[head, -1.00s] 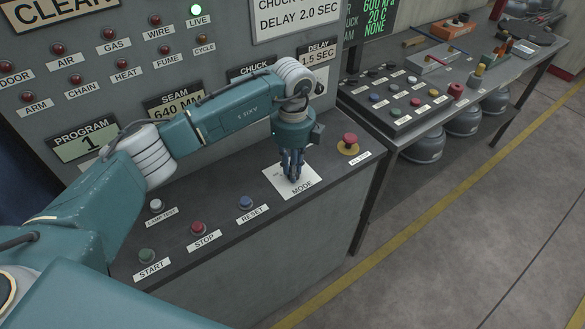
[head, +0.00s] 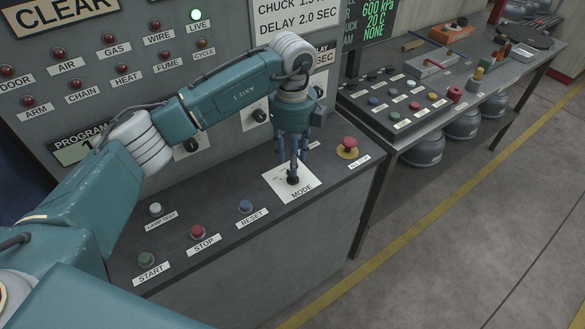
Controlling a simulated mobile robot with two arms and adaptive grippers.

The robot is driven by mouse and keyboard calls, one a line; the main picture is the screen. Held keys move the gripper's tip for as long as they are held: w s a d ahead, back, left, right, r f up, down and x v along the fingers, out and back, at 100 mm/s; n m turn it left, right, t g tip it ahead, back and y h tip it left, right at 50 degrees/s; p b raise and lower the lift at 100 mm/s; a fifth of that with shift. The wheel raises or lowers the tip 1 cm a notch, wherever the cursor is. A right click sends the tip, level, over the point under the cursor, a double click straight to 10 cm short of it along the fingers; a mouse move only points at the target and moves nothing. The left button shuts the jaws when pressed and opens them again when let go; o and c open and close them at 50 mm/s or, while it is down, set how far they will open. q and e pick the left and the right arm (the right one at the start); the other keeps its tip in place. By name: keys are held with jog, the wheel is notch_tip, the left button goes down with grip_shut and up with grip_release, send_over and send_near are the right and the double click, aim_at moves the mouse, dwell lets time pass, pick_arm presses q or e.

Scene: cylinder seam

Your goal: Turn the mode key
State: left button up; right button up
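The mode key (head: 293,180) is a small dark knob on a white plate (head: 280,187) marked MODE, on the sloping front of the console. My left gripper (head: 292,165) points down right above the key. Its fingers stand apart with nothing seen between them, and the tips are just over or beside the top of the key. I cannot tell whether they touch it. The key's pointing direction is too small to read, and the fingers cover part of the plate's markings. My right gripper is not in view.
A red stop knob (head: 349,146) on a yellow base stands to the right of the plate. Blue RESET (head: 246,206), red STOP (head: 197,232) and green START (head: 146,260) buttons lie to the left. The upright lamp panel (head: 120,60) rises behind. A bench (head: 480,85) stands at the right.

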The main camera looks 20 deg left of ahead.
pick_arm(q)
notch_tip(320, 180, up, 6)
jog(key=shift+s, duration=0.1)
dwell(0.6)
